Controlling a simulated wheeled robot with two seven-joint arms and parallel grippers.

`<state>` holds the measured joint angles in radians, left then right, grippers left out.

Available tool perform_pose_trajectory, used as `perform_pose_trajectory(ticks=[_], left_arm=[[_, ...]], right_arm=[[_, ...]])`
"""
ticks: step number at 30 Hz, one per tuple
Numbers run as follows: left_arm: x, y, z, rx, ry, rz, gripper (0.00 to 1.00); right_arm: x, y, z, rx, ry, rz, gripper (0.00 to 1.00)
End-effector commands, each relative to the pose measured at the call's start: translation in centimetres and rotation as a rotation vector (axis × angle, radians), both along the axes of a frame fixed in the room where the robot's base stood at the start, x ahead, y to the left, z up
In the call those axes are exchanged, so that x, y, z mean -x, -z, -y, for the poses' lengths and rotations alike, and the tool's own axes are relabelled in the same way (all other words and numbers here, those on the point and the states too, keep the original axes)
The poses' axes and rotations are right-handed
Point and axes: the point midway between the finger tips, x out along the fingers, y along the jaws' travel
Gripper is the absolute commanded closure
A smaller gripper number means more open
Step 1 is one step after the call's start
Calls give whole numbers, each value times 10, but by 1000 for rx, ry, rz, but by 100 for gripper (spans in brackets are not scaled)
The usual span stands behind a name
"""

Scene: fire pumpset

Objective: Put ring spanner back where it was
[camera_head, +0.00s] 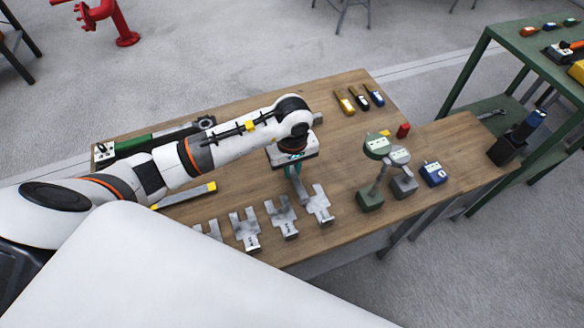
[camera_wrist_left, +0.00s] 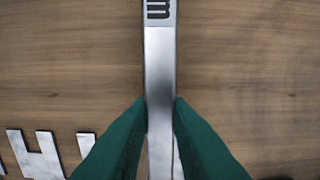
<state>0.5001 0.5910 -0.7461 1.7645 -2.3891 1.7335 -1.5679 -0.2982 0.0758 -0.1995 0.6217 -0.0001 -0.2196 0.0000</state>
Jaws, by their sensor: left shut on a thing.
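A silver spanner (camera_wrist_left: 160,65) with a dark marking near the top edge runs upright through the left wrist view. My left gripper (camera_wrist_left: 161,108) is shut on its shaft with green fingers on both sides. Both ends of the spanner lie outside that view. In the head view my left gripper (camera_head: 294,172) points down over the wooden table (camera_head: 250,175), just above a row of grey forked holders (camera_head: 321,203). The spanner is small and mostly hidden there, so I cannot tell whether it touches a holder. My right gripper is out of view.
Three small tools with yellow, black and blue handles (camera_head: 360,99) lie at the table's back. Meters on stands (camera_head: 370,197), a blue box (camera_head: 433,174) and a red cylinder (camera_head: 403,130) stand to the right. A green shelf (camera_head: 500,60) is beyond.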

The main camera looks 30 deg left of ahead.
Motion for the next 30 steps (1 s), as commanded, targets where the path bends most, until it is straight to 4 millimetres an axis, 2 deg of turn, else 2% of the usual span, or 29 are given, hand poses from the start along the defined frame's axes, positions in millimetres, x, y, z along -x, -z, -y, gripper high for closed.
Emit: perform_pose_trajectory(ticks=[8,20,21,24,25,30], left_arm=[[-1,4,0,1,2,3,100],[-1,17,0,0,1,3,100],[0,18,0,0,2,1,81],[0,18,0,1,1,1,64],[0,18,0,1,2,1,60],[0,19,0,1,1,1,60]], right_arm=[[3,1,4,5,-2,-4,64],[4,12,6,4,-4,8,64],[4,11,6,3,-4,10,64],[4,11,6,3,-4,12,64],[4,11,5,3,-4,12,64],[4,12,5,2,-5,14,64]])
